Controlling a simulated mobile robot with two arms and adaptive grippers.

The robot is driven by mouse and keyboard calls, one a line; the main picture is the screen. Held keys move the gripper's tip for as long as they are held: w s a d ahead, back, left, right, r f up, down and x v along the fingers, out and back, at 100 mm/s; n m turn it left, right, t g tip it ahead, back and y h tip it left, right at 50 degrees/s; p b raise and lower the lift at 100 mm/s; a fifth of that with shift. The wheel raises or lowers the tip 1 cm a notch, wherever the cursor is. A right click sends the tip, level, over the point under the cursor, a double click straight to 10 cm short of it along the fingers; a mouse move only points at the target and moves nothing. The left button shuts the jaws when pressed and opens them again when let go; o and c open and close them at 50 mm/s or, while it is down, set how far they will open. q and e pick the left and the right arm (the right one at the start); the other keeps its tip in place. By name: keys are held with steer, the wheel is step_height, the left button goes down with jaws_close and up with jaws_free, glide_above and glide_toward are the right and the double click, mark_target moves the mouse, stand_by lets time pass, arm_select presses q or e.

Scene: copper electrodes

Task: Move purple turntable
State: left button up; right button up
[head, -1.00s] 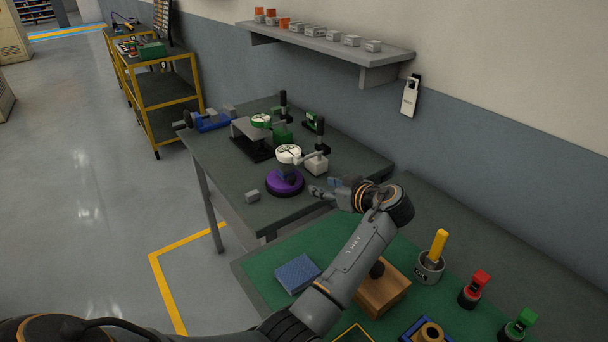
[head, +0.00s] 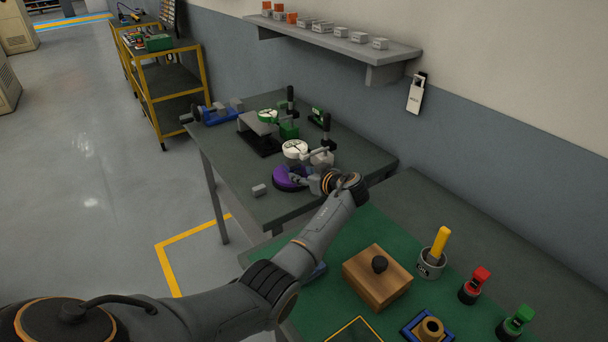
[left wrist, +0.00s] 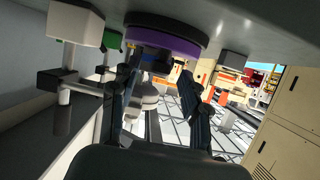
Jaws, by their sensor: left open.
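The purple turntable (head: 281,179) is a low round disc lying on the far grey table (head: 225,150). My left gripper (head: 302,179) has reached in from the right and hides part of the disc. In the left wrist view, which looks upside down, the purple turntable (left wrist: 165,42) has a dark base and hangs across the top middle. The two fingers of the left gripper (left wrist: 157,80) are spread apart, with the disc beyond them near their tips. I cannot tell whether they touch it. My right gripper is in neither view.
A small grey block (head: 259,190) lies left of the turntable. A white dial gauge (head: 295,149) on a stand is just behind it. A blue vise (head: 218,114) is at the table's far end. A wooden box (head: 377,277) sits on the near green mat.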

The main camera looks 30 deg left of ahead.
arm_select(q)
steer(key=shift+c, duration=0.9)
jaws_close()
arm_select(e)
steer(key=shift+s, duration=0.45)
arm_select(q)
steer(key=shift+s, duration=0.1)
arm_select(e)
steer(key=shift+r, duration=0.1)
